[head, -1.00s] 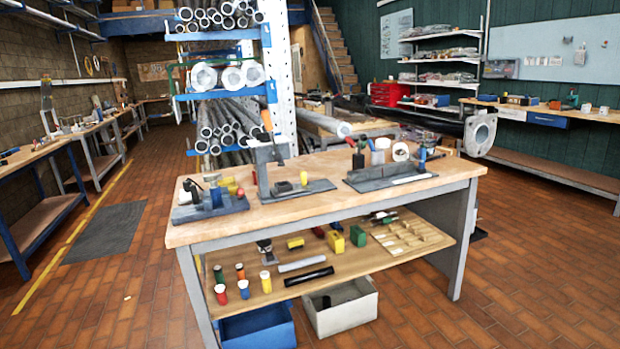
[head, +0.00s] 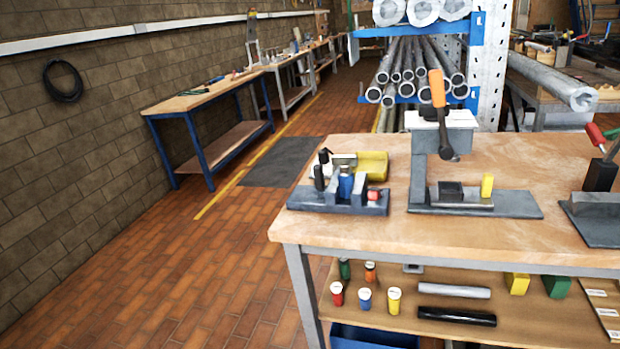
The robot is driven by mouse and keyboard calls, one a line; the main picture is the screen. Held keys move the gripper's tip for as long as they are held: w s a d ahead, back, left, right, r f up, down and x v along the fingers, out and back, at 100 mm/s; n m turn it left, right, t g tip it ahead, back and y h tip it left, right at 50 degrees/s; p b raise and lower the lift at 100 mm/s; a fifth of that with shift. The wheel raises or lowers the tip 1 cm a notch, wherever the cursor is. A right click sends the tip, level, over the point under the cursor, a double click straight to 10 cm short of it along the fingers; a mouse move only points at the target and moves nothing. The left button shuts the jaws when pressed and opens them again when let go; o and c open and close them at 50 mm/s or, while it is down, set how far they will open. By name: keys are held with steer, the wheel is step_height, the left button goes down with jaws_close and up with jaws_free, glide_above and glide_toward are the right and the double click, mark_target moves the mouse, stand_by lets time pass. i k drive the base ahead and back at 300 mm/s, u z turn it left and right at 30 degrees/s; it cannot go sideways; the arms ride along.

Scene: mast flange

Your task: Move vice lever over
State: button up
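On the workbench in the head view stands a grey vice-like fixture (head: 419,175) with a flat base plate, an upright post and a pale top block. A lever with an orange handle (head: 437,88) stands nearly upright at the front of its top block. The lever's dark arm runs down to a dark rounded end (head: 447,153) above the base plate. A dark block (head: 451,191) and a small yellow block (head: 487,185) are on the base plate. My gripper is not in view.
The wooden workbench (head: 350,236) has a clear front strip. Left of the fixture is a grey holder (head: 330,202) with small items and a yellow bin (head: 372,165). At the right edge is a black block (head: 600,175) with a red handle. The brick floor at left is open.

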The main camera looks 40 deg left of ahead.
mark_target(373, 195)
steer(key=u, duration=0.25)
steer(key=i, duration=0.6)
steer(key=u, duration=0.35)
steer(key=k, duration=0.95)
steer(key=u, duration=0.15)
steer(key=i, duration=0.9)
steer(key=z, duration=0.1)
